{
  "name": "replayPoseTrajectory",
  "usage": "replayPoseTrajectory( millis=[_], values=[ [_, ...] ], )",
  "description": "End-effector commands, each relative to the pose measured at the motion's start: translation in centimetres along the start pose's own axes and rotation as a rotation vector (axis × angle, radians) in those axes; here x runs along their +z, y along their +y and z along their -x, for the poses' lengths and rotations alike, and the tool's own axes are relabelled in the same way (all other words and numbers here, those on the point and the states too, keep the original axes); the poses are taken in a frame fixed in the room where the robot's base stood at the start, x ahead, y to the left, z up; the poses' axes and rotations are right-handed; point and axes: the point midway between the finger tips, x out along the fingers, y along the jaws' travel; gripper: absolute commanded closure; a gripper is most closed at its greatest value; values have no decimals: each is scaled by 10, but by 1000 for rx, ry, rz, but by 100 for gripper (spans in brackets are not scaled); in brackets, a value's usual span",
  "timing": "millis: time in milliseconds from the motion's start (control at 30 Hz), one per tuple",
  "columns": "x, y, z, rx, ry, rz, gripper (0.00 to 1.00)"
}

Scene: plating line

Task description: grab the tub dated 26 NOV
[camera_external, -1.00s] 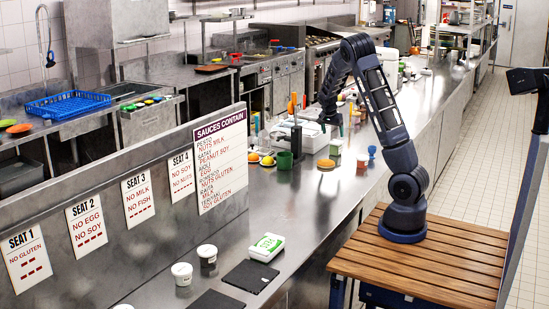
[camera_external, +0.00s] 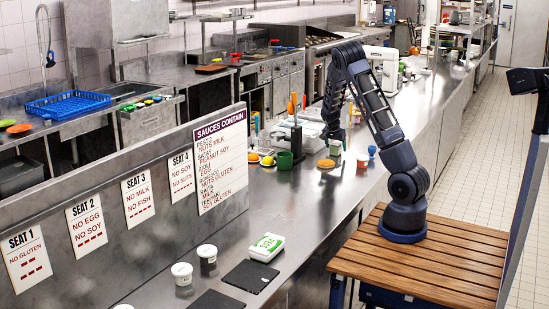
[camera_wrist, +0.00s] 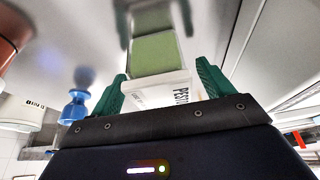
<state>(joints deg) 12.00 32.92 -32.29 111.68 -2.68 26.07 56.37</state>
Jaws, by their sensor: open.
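A white tub with a green top (camera_wrist: 155,52) and "PEST..." lettering on its white side shows between my finger tips in the wrist view. It also shows small in the external view (camera_external: 336,148), just below my gripper. My gripper (camera_external: 334,138) is open, with its green fingers (camera_wrist: 160,88) on either side of the tub. I cannot tell whether they touch it. No 26 NOV date is legible on this tub or any other. Another white tub (camera_wrist: 25,112) with small dark lettering, too blurred to read, shows at the left of the wrist view.
A blue knobbed object (camera_wrist: 78,108) stands to the left in the wrist view. A green cup (camera_external: 285,160) and an orange round item (camera_external: 326,163) are near my gripper. Two white-lidded tubs (camera_external: 182,272) (camera_external: 207,256), a green-white box (camera_external: 266,247) and dark mats (camera_external: 251,276) lie towards the front.

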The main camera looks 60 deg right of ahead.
Motion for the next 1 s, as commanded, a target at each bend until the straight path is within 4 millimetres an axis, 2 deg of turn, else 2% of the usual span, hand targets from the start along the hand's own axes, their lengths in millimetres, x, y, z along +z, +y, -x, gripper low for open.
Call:
replayPoseTrajectory(
  millis=[133, 367, 633, 867, 1000],
  values=[
    [0, 0, -17, 1, 0, -1, 20],
    [0, 0, -18, -1, 0, 0, 20],
    [0, 0, -18, 0, 0, 0, 73],
    [-1, 0, -17, -1, 1, 0, 73],
    [-4, -1, -10, -2, 1, -1, 73]
  ],
)
